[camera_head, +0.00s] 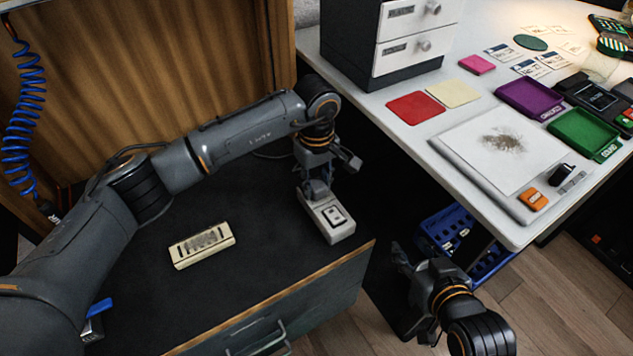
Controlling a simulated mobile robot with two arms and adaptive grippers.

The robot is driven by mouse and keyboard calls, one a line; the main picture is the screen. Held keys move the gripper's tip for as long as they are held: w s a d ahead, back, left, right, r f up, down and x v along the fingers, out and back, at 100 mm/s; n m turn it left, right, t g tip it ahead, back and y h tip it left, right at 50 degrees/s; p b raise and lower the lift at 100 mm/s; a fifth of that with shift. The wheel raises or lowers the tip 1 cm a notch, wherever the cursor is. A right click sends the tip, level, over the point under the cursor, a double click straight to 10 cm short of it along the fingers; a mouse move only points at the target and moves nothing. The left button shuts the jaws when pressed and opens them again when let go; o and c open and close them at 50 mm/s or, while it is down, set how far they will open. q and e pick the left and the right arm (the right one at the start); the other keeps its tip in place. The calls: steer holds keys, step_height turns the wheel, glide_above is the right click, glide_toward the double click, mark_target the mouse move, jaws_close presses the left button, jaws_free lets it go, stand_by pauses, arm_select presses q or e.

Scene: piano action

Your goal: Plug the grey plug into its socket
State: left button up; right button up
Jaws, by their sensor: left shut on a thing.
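My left gripper (318,186) points down over the left end of a light grey box (342,232) on the dark cabinet top. It is shut on a small grey piece, which looks like the grey plug; the fingers mostly hide it. The box has a dark-outlined square panel on its top, to the right of the gripper. I cannot tell whether the plug is in the box, touching it or just above it. My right gripper (404,292) is off the cabinet at the lower right, with its fingers apart and nothing visible between them.
A beige slotted block (202,245) lies on the cabinet top (250,295), left of the box. A blue-handled item (95,318) is at lower left. A white table (480,210) with trays and a drawer unit (395,40) stands at right. A blue crate (465,240) is below it.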

arm_select(q)
steer(key=shift+f, duration=0.15)
arm_select(e)
steer(key=shift+w+a+r+t, duration=0.2)
steer(key=shift+w+r+t, duration=0.1)
steer(key=shift+r, duration=0.1)
arm_select(q)
steer(key=o, duration=1.2)
arm_select(e)
steer(key=shift+r, duration=0.1)
arm_select(q)
step_height(320, 180, up, 12)
steer(key=shift+r, duration=0.1)
